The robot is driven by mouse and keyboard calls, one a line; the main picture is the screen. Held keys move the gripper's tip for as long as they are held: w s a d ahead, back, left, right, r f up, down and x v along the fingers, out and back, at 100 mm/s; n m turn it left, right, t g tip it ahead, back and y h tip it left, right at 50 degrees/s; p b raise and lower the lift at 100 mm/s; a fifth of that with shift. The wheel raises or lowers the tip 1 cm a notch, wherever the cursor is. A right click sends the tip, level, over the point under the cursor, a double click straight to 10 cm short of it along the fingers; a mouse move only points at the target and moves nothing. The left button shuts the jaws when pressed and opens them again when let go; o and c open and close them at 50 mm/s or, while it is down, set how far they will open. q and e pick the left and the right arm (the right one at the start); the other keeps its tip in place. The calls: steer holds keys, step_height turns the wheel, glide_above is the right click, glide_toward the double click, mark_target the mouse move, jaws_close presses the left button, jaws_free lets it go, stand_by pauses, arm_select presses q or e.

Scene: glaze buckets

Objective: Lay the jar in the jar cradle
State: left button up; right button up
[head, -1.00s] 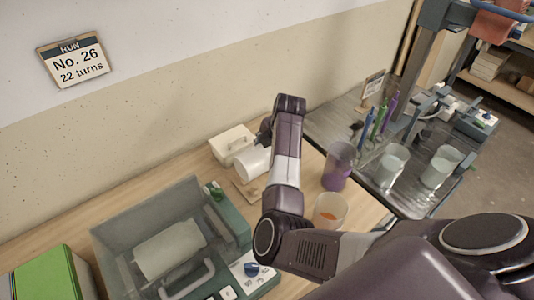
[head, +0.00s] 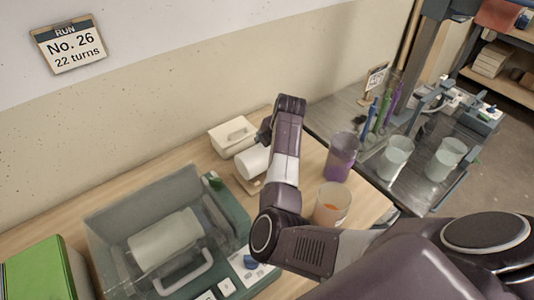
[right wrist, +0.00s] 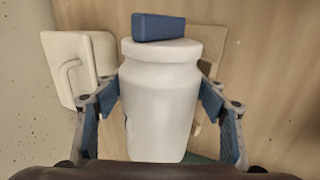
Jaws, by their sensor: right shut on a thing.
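The white jar (right wrist: 160,105) has a rounded shoulder and a wide rim, with a blue block (right wrist: 158,27) at its rim end. My right gripper (right wrist: 160,92) has a blue-padded finger on each side of the jar and is shut on it. In the head view the jar (head: 252,161) lies sideways, partly hidden by my right forearm. A tan flat piece (head: 246,184) shows just below it, possibly the jar cradle; I cannot tell whether they touch. My left gripper is not in view.
A cream box with a handle (head: 232,136) stands close beside the jar. A green machine with a clear cover (head: 150,215) holds a pale cylinder at the front left. Purple (head: 341,158) and orange-bottomed (head: 331,204) containers stand right of my forearm.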

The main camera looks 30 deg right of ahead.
steer(key=shift+s+a+f, duration=0.2)
steer(key=shift+s+f, duration=0.15)
steer(key=shift+f, duration=0.2)
steer(key=o, duration=1.7)
steer(key=shift+c, duration=0.2)
steer(key=o, duration=0.3)
steer(key=shift+w+d+f, duration=0.15)
steer(key=shift+w, duration=0.05)
steer(key=shift+r, duration=0.25)
steer(key=shift+s+f, duration=0.15)
step_height(320, 180, up, 10)
steer(key=shift+r, duration=0.15)
